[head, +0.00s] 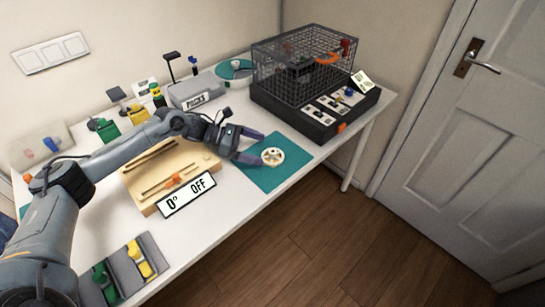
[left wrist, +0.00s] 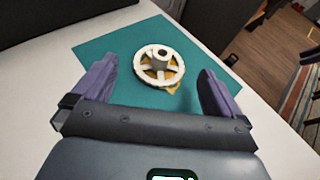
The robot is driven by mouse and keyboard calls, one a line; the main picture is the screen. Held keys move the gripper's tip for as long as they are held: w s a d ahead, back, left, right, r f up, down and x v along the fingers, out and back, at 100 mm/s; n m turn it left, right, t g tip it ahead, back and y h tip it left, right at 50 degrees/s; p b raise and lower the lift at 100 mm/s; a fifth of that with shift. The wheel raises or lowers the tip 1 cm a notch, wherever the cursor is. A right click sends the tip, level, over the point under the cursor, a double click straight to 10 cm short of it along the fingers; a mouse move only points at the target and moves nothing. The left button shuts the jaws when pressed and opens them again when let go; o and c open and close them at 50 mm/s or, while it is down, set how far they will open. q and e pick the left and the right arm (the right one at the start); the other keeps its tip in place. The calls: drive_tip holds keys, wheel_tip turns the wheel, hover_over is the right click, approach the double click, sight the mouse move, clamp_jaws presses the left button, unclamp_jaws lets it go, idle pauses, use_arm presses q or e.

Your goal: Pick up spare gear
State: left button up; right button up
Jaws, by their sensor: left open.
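The spare gear (head: 272,156) is a cream-white spoked wheel with a raised hub. It lies on a teal mat (head: 270,179) near the table's front edge. In the left wrist view the gear (left wrist: 159,66) sits ahead of and between my fingers, with some yellow-orange showing under its edge. My left gripper (head: 255,147) is open and empty, its purple fingers pointing at the gear from the left. In the left wrist view the gripper's fingers (left wrist: 158,90) are spread wider than the gear, with gaps on both sides. My right gripper is not in view.
A black mesh cage on a panel base (head: 308,118) stands just behind the mat. A wooden board (head: 148,192) with a "0° OFF" sign (head: 187,195) lies left, under my arm. A grey box (head: 196,92) labelled "PUCKS" is at the back. The table's front edge is near the mat.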

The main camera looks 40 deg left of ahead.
sight(268, 156)
use_arm(q)
drive_tip(key=b+x, duration=0.1)
drive_tip(key=x, duration=0.3)
drive_tip(key=shift+w+d, duration=0.1)
drive_tip(key=shift+d, duration=0.15)
drive_tip(key=shift+c, duration=0.5)
drive_tip(key=c, duration=0.8)
drive_tip(key=shift+c, duration=0.2)
